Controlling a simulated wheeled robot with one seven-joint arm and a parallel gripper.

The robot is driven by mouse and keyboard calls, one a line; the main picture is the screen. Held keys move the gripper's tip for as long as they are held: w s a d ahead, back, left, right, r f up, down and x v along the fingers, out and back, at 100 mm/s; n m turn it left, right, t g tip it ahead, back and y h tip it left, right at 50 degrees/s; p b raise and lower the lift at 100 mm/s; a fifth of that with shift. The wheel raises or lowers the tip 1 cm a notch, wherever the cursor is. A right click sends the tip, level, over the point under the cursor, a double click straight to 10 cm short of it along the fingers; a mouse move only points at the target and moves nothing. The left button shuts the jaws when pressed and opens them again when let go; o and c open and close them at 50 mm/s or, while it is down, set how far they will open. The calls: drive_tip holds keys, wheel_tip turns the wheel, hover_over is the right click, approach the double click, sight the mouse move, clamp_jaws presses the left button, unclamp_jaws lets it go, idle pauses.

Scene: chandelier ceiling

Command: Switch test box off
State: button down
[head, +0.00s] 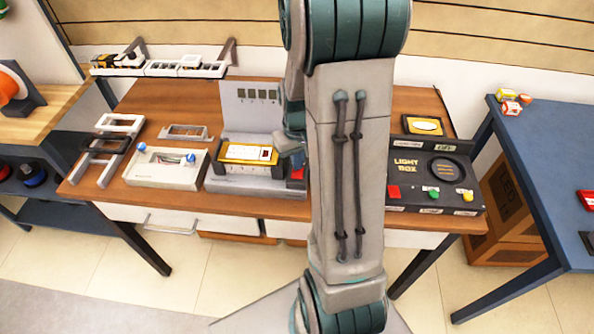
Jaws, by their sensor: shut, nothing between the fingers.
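The test box (235,108) appears to be the grey device in the middle of the table, with an upright back panel of several small dark windows. A yellow-framed unit (235,152) with a white and red face sits in its base. A red switch or button (297,174) shows at the base's right end; its position is too small to tell.
A black light box (405,163) with red, green and yellow buttons stands right of my arm. A white box with blue knobs (165,167) stands left of the test box. Grey frames (98,160) lie at the table's left. A blue table (545,150) is at right.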

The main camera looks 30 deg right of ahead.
wheel_tip(320, 180, up, 7)
drive_tip(key=p, duration=0.4)
drive_tip(key=shift+p, duration=0.35)
idle(0.3)
drive_tip(key=s+a+r+t, duration=0.3)
drive_tip(key=s+a+r, duration=0.9)
drive_tip(key=r, duration=0.2)
drive_tip(key=shift+s+r+n, duration=0.15)
drive_tip(key=shift+s+n, duration=0.25)
drive_tip(key=shift+d, duration=0.1)
idle(0.5)
